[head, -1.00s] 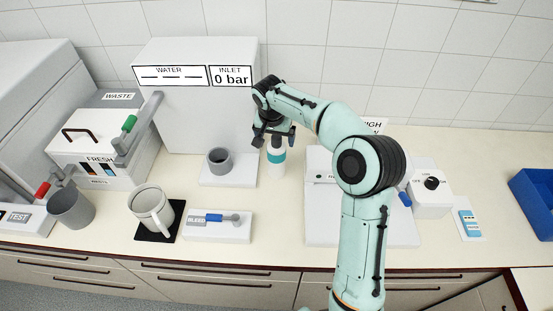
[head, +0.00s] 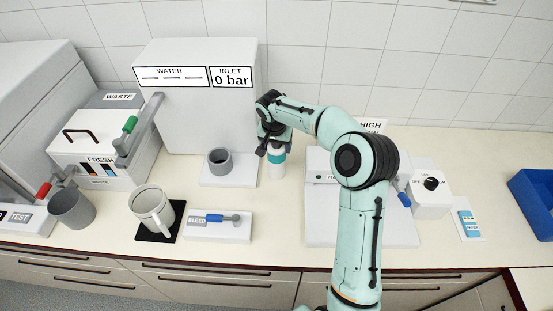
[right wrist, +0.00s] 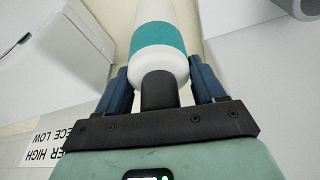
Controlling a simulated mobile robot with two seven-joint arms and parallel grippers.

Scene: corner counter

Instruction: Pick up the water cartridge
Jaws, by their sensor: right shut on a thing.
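The water cartridge (head: 277,164) is a white upright cylinder with a teal band. It stands on the counter just right of the grey socket in front of the water machine. My right gripper (head: 274,146) is at its top, coming from above. In the right wrist view the cartridge (right wrist: 160,45) shows its white body, teal band and a dark neck, and the two blue fingers of the gripper (right wrist: 161,85) are on either side of its near end, shut on it. The left gripper is not in view.
The water machine (head: 190,110) with its grey socket (head: 220,162) is to the left. A white unit (head: 320,225) stands close on the right, partly behind my arm. A bleed lever box (head: 218,228) and a mug (head: 152,210) are nearer the front. A blue bin (head: 535,200) is far right.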

